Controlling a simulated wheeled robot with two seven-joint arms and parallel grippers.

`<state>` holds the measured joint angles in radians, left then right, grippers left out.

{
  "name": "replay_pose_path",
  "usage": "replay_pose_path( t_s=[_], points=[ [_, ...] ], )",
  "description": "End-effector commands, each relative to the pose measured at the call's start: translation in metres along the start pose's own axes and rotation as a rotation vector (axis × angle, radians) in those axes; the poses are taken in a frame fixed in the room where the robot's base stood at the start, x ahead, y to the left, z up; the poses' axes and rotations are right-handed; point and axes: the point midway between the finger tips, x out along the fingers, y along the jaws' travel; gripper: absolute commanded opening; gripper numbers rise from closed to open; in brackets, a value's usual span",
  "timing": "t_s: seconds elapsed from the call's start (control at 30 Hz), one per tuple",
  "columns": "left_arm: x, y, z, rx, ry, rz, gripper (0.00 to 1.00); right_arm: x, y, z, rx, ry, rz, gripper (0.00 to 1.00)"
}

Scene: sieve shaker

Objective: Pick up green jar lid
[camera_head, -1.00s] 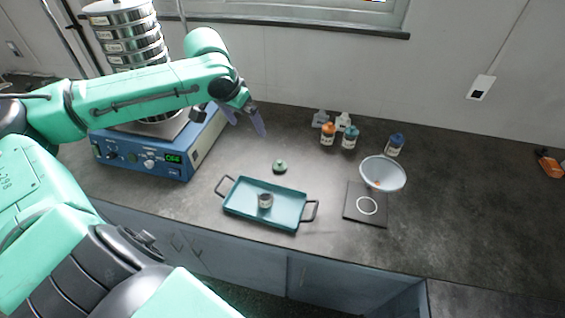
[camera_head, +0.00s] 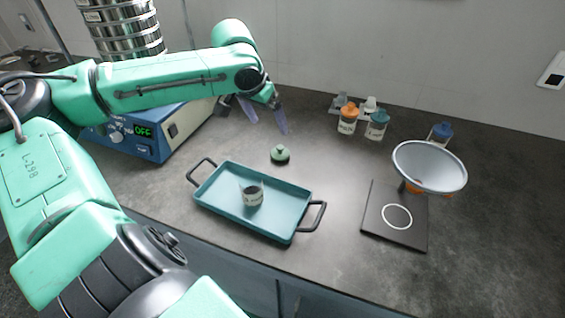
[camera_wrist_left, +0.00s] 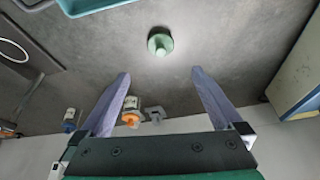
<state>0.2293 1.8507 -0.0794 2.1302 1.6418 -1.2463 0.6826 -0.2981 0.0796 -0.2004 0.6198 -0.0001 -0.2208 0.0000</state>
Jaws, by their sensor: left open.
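The green jar lid (camera_head: 280,154), a small round lid with a knob, lies on the dark counter behind the teal tray. It also shows in the left wrist view (camera_wrist_left: 160,42), beyond the fingertips and roughly between them. My left gripper (camera_head: 267,122) is open and empty above the counter, behind the lid and apart from it. Its two fingers show spread in the left wrist view (camera_wrist_left: 160,76). A small open jar (camera_head: 252,194) with dark contents stands in the teal tray (camera_head: 215,197). My right gripper is not in view.
The blue sieve shaker (camera_head: 150,140) with stacked sieves (camera_head: 125,35) stands at the left. Bottles with orange (camera_head: 348,118) and teal (camera_head: 377,124) caps stand near the wall. Counter around the lid is clear.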

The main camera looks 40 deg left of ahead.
Motion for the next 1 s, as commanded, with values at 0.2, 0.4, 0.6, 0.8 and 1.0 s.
replay_pose_path(
  t_s=[0.2,0.4,0.6,0.8,1.0],
  points=[
    [0.031,-0.001,0.002,-0.001,-0.007,-0.002,1.00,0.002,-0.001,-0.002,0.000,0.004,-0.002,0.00],
    [0.071,-0.001,0.002,0.001,-0.007,-0.004,1.00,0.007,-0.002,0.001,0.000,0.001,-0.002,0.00],
    [0.095,-0.001,0.000,0.000,-0.001,-0.003,1.00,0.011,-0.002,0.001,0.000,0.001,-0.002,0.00],
    [0.118,-0.002,-0.004,0.001,-0.004,-0.004,1.00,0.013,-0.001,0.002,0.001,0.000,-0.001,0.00],
    [0.146,-0.003,-0.007,0.001,-0.001,-0.002,1.00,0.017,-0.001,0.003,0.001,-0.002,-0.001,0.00]
  ],
)
